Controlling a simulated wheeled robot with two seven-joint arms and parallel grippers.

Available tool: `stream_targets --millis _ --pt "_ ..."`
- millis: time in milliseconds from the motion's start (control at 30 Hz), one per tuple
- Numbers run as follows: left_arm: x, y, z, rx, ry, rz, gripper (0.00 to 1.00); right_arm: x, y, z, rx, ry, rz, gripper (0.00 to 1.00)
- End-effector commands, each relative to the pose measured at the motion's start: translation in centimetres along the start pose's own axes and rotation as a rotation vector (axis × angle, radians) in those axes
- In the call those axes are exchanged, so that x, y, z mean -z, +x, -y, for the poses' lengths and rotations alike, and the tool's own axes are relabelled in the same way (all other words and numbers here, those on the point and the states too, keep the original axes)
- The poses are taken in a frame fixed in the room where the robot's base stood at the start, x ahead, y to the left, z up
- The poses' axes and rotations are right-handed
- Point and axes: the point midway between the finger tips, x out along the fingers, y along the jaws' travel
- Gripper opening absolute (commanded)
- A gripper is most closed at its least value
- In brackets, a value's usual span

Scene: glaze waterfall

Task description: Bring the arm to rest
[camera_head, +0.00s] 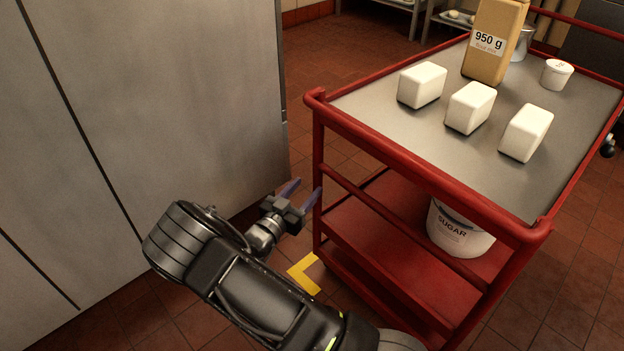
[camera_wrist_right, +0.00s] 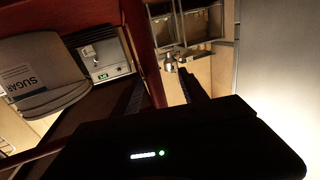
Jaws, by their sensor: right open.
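My right arm reaches in from the bottom of the head view. Its gripper (camera_head: 301,194) is open and empty, beside the near left corner post of the red cart (camera_head: 318,135) and below the cart's top. I cannot tell whether a finger touches the post. My left gripper is not in view.
On the cart's top stand three white blocks (camera_head: 470,107), a flour bag (camera_head: 492,42), a white tub (camera_head: 557,74) and a metal vessel (camera_head: 522,43). A sugar bucket (camera_head: 459,228) sits on the lower shelf. A steel cabinet (camera_head: 150,110) stands left. A yellow mark (camera_head: 303,275) lies on the floor.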

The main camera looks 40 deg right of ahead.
Motion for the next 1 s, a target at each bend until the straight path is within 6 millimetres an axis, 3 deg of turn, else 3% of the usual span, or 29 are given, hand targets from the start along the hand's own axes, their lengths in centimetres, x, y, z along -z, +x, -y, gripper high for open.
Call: stream_targets --millis 233,800,933,1000 --pt "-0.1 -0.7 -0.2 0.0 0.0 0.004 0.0 0.0 -2.4 0.0 0.0 0.0 0.0 0.51" --pt "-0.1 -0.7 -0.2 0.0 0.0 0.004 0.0 -0.1 -2.5 0.0 0.001 -0.001 0.001 0.51" --pt "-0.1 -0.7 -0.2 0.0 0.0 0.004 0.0 -1.4 -2.5 -0.2 0.019 -0.026 0.039 0.51" --pt "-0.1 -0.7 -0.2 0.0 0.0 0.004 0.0 -3.3 -2.6 -0.5 0.047 -0.062 0.097 0.51"
